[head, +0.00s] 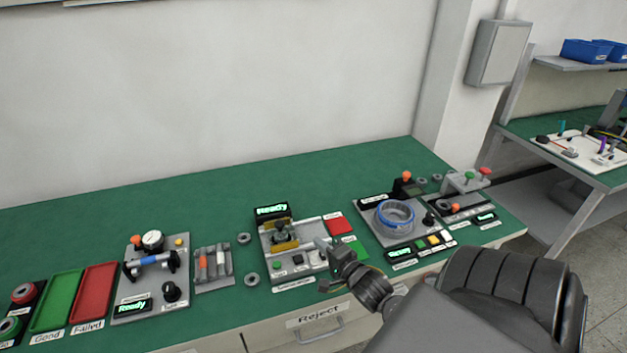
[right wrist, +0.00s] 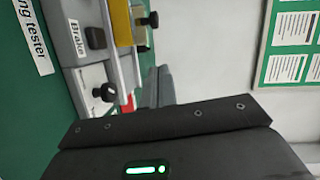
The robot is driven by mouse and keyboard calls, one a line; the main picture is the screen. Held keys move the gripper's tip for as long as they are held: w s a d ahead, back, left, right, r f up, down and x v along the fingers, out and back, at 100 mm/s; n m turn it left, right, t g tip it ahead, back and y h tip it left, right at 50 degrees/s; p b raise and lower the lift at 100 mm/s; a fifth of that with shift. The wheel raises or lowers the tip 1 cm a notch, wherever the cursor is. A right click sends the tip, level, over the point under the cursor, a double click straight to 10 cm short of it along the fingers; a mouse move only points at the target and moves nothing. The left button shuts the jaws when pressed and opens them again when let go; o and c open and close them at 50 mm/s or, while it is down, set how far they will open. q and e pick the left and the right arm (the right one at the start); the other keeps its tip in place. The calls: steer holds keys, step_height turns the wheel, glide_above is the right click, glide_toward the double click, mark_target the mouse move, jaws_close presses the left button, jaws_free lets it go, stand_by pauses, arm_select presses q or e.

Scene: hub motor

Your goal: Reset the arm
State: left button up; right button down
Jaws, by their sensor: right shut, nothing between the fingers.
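My right arm comes in from the lower right in the head view. Its gripper (head: 323,246) is shut and empty, over the front right part of the middle tester station (head: 300,268), close to the green pad (head: 352,249). I cannot tell whether the fingertips touch anything. In the right wrist view the grey fingers (right wrist: 157,88) are together, beside the station's edge with its yellow block (right wrist: 122,22) and the Brake label (right wrist: 76,38). My left arm and gripper are not in view.
The green bench (head: 190,205) is clear along the back. A station with a blue-rimmed ring (head: 381,228) stands right of the gripper. The gauge station (head: 128,290), green tray (head: 57,300) and red tray (head: 93,292) are at left. A Reject drawer (head: 290,337) is below.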

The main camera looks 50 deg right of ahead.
steer(key=shift+s+r, duration=0.15)
steer(key=shift+s, duration=0.6)
steer(key=shift+w, duration=0.1)
steer(key=shift+a, duration=0.1)
